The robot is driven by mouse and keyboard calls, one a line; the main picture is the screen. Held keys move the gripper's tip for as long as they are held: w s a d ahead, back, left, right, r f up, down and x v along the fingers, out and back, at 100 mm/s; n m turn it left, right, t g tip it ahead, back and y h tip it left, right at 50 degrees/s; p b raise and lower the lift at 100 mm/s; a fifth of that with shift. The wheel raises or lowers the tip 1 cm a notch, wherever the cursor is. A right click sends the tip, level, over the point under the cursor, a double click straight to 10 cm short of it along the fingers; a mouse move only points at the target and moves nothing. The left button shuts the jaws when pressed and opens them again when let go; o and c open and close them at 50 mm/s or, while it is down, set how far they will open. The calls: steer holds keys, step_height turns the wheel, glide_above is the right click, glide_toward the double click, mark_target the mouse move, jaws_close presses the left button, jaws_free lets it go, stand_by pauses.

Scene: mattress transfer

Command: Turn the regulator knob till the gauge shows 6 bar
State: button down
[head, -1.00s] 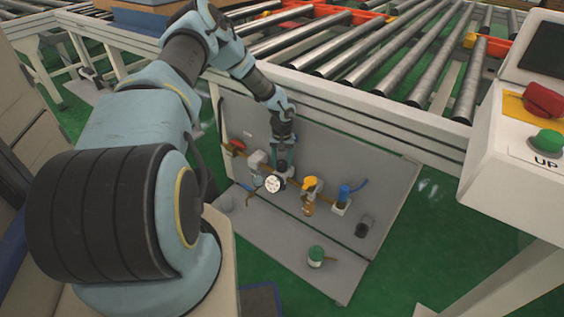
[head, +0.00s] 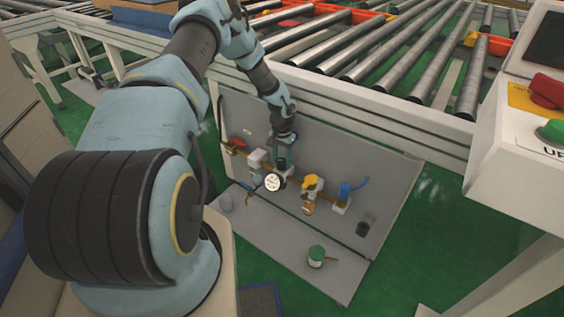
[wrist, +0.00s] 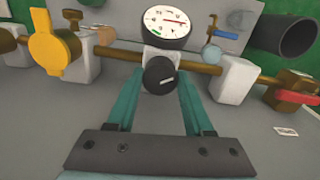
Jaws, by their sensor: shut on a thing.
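The black regulator knob (wrist: 160,75) with a white mark sits on a pale block just below the round gauge in the wrist view. My gripper (wrist: 161,82) has its teal fingers on either side of the knob and is shut on it. The gauge (wrist: 167,27) has a white dial and a red needle pointing right in the wrist view; its numbers are too small to read surely. In the head view the gauge (head: 273,182) shows beside my gripper (head: 282,172), and the knob is hidden there.
A brass pipe (wrist: 205,68) runs along the grey panel (head: 385,185). A yellow-handled valve (wrist: 45,42) and a red-handled valve (wrist: 300,97) flank the regulator. A blue fitting (head: 345,191), dark cup (head: 363,228) and green-lidded jar (head: 316,255) stand nearby. The roller conveyor (head: 370,55) is above.

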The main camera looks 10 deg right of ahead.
mark_target(282, 160)
steer(key=m, duration=0.4)
steer(key=shift+m+b, duration=0.3)
steer(key=shift+b, duration=0.05)
steer(key=m, duration=0.4)
steer(key=shift+m, duration=0.3)
steer(key=m, duration=0.4)
steer(key=shift+m+b, duration=0.3)
steer(key=shift+m, duration=2.2)
steer(key=shift+c, duration=1.4)
jaws_free()
step_height(282, 160, up, 11)
